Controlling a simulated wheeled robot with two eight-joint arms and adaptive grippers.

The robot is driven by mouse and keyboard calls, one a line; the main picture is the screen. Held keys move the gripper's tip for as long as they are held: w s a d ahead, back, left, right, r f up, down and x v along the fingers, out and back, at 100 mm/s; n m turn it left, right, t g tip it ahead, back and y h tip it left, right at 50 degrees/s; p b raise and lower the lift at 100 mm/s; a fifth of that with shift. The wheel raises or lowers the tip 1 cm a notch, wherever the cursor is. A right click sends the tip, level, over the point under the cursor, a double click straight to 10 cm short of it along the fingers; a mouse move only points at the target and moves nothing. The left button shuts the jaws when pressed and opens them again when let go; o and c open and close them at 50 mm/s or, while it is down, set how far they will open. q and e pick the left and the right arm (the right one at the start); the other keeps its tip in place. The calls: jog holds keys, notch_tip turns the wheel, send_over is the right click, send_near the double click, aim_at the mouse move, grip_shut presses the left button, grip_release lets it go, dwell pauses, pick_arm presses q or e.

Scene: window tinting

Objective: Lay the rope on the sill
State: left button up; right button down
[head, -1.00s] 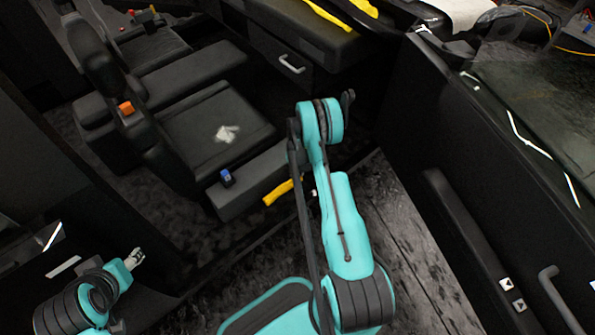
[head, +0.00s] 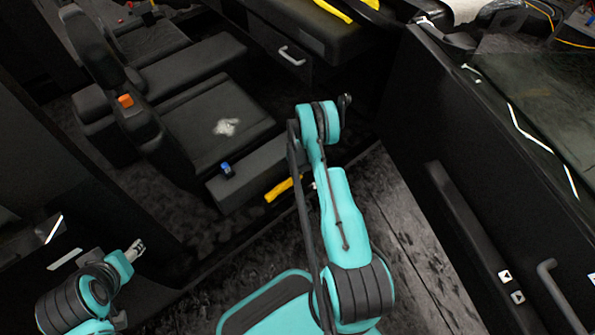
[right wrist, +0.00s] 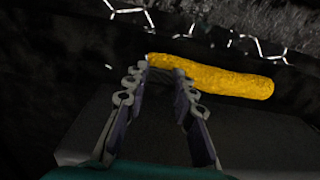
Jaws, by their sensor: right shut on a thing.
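The yellow rope (head: 283,188) shows as a short piece beside my right arm in the head view. In the right wrist view the rope (right wrist: 225,80) runs from my right fingertips to the right. My right gripper (right wrist: 164,72) is shut on its left end. In the head view my right arm hides most of this gripper. A long dark sill edge (head: 232,262) runs diagonally below the rope; I cannot tell whether the rope touches it. My left gripper (head: 136,247) is at lower left, apart from the rope, its opening unclear.
A black seat (head: 205,115) and a low black box (head: 262,172) with a blue piece (head: 227,169) lie beyond the rope. A black door panel (head: 455,150) with a handle (head: 560,295) stands at right. More yellow pieces (head: 333,10) lie at the top.

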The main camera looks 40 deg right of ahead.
jog(key=shift+f, duration=0.35)
jog(key=c, duration=1.2)
grip_release()
notch_tip(320, 180, up, 12)
